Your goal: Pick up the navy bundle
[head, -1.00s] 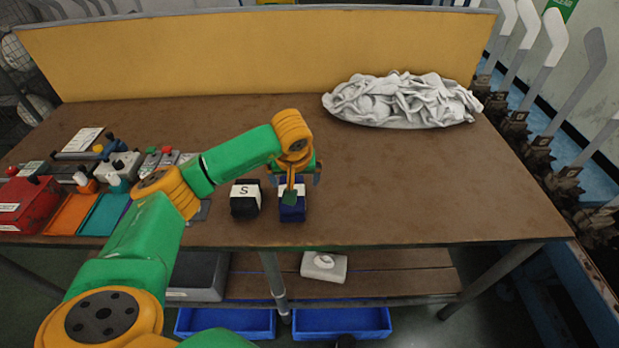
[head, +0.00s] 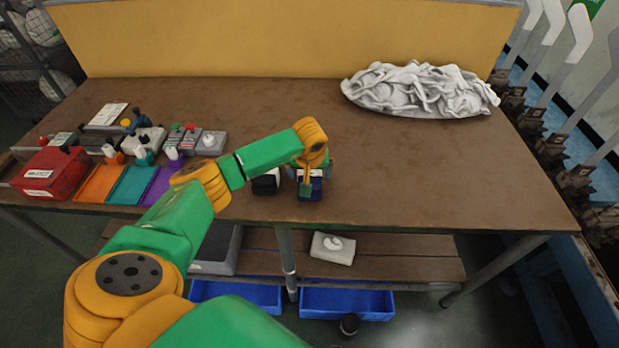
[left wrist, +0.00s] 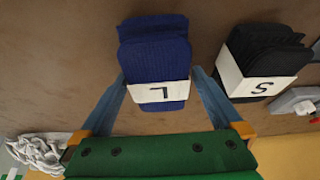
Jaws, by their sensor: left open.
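The navy bundle (head: 311,188) lies on the brown table near its front edge, partly hidden by my left gripper in the head view. In the left wrist view the navy bundle (left wrist: 155,58) is a folded stack with a white band marked L. My left gripper (head: 309,180) is over it, pointing down. Its two blue-grey fingers are open, one on each side of the banded part, and the bundle appears between them (left wrist: 158,88). Whether the fingers touch it I cannot tell. My right gripper is not in view.
A black bundle (left wrist: 262,62) with a white band marked S lies close beside the navy one. A pile of white cloth (head: 420,92) lies at the back right. A red box (head: 50,172) and coloured trays stand at the left.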

